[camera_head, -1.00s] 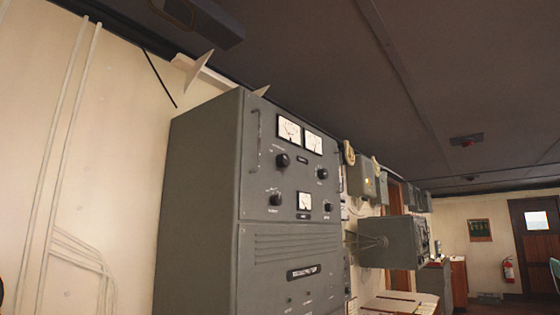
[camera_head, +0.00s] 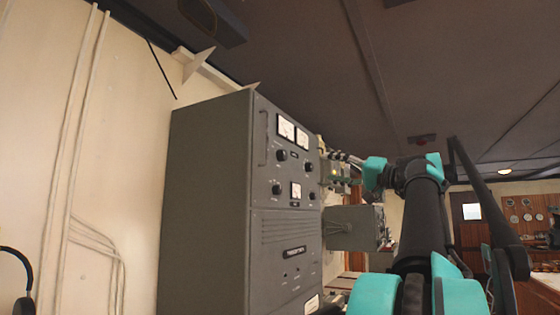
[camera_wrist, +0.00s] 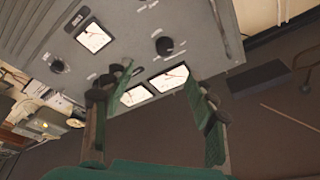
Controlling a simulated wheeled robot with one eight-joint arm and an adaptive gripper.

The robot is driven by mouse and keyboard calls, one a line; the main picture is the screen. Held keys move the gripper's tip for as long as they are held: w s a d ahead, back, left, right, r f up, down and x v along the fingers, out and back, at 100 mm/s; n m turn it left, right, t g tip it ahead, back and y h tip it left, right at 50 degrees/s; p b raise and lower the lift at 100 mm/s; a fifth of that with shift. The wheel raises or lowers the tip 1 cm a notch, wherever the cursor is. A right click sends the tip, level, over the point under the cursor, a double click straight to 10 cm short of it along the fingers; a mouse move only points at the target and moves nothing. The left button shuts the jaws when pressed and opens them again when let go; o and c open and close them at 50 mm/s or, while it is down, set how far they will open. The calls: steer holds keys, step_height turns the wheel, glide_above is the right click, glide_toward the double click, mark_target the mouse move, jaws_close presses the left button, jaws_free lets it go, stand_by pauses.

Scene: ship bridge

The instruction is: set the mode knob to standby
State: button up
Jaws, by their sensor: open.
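A grey cabinet (camera_head: 210,190) stands against the wall, its front panel carrying several black knobs and white meters. In the head view, knobs show at upper left (camera_head: 282,154), upper right (camera_head: 308,166), lower left (camera_head: 277,188) and lower right (camera_head: 312,196). Their labels are too small to read, so I cannot tell which is the mode knob. In the wrist view, a black knob (camera_wrist: 164,46) with a pale pointer mark lies beyond my gripper (camera_wrist: 160,80). My gripper is open and empty, its two fingers spread before the panel, with lit meters (camera_wrist: 168,78) showing between them.
A smaller grey box (camera_head: 352,228) juts from the wall right of the cabinet. Pipes (camera_head: 75,150) run up the pale wall at left. A dark headset-like object (camera_head: 20,280) shows at the lower left edge. Wooden furniture stands at far right.

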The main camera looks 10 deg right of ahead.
steer(key=r, duration=0.1)
glide_toward(285, 156)
steer(key=x, duration=0.8)
steer(key=shift+w+a+r, duration=0.1)
steer(key=shift+w+a, duration=0.1)
steer(key=shift+w, duration=0.1)
steer(key=c, duration=1.2)
steer(key=shift+o, duration=0.2)
